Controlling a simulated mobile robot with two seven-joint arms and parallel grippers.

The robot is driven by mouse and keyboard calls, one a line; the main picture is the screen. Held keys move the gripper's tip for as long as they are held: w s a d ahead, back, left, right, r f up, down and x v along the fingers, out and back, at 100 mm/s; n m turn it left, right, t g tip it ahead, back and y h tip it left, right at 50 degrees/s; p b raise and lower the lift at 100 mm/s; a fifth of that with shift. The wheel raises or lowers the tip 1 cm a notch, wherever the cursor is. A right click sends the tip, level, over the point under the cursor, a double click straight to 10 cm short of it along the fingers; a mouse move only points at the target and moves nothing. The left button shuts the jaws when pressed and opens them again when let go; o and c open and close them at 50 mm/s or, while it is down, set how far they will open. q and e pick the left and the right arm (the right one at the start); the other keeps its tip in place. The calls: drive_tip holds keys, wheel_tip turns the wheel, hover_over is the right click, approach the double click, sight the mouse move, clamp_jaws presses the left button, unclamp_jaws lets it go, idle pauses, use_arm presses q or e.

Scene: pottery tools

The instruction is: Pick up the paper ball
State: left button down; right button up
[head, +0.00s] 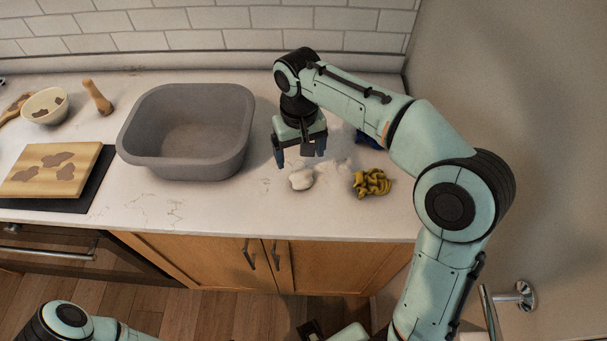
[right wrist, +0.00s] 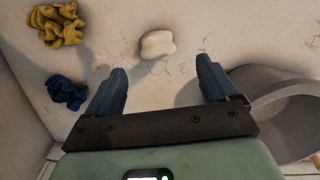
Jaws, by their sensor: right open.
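The paper ball (head: 301,179) is a small whitish lump on the pale counter, to the right of the grey basin. In the right wrist view the paper ball (right wrist: 157,44) lies beyond the fingertips, roughly centred between them sideways. My right gripper (head: 299,155) hangs above the counter just behind the ball, fingers pointing down. In the right wrist view my right gripper (right wrist: 160,70) is open with nothing between its blue fingers. Part of my left arm shows at the bottom left of the head view, but I cannot make out its gripper.
A grey basin (head: 184,170) stands left of my right gripper. A crumpled yellow cloth (head: 371,183) lies right of the ball, with a blue cloth (right wrist: 67,92) near it. A wooden board (head: 75,180) and a bowl (head: 45,113) are far left. A wall bounds the right.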

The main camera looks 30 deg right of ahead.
sight(302, 175)
wheel_tip(302, 175, down, 5)
drive_tip(key=shift+s+f+b, duration=0.1)
drive_tip(key=shift+s+b, duration=0.05)
drive_tip(key=shift+b, duration=0.2)
drive_tip(key=shift+w+d+f+b, duration=0.1)
drive_tip(key=shift+d+f+b, duration=0.05)
drive_tip(key=shift+f, duration=1.4)
drive_tip(key=shift+w+d+f+b, duration=0.1)
drive_tip(key=shift+d+f+b, duration=0.05)
drive_tip(key=shift+f, duration=1.35)
drive_tip(key=c, duration=1)
